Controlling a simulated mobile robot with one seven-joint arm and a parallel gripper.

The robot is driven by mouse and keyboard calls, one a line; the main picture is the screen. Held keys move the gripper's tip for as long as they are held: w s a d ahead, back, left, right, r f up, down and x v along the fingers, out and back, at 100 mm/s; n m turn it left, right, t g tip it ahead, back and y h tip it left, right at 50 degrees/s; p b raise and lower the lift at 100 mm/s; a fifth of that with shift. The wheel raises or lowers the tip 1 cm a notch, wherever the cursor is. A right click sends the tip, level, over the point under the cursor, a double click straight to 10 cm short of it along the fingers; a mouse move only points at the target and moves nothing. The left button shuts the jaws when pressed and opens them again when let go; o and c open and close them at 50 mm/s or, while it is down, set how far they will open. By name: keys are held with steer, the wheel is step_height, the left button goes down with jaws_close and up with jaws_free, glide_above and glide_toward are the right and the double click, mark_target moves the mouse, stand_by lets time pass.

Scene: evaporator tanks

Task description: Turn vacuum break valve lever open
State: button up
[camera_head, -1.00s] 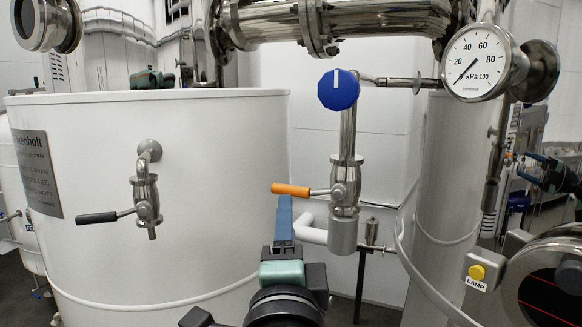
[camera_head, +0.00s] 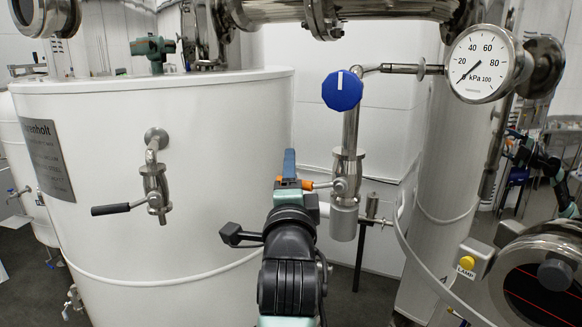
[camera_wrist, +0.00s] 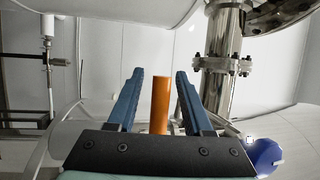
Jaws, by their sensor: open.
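The valve lever with the orange grip (camera_head: 307,184) sticks out to the left from a steel valve body (camera_head: 346,178) on a vertical pipe. Most of the grip is hidden behind my gripper (camera_head: 289,155) in the head view. In the wrist view the orange grip (camera_wrist: 160,105) stands between the two blue fingers of my gripper (camera_wrist: 159,74), nearer the right finger. The fingers are open, with gaps on both sides of the grip.
A blue knob (camera_head: 342,90) sits above the valve, with a pressure gauge (camera_head: 481,62) at right. A black-handled valve lever (camera_head: 110,209) is on the white tank (camera_head: 215,150). A yellow lamp button (camera_head: 467,262) is lower right.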

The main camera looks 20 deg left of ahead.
steer(key=shift+c, duration=0.2)
jaws_close()
stand_by(1.3)
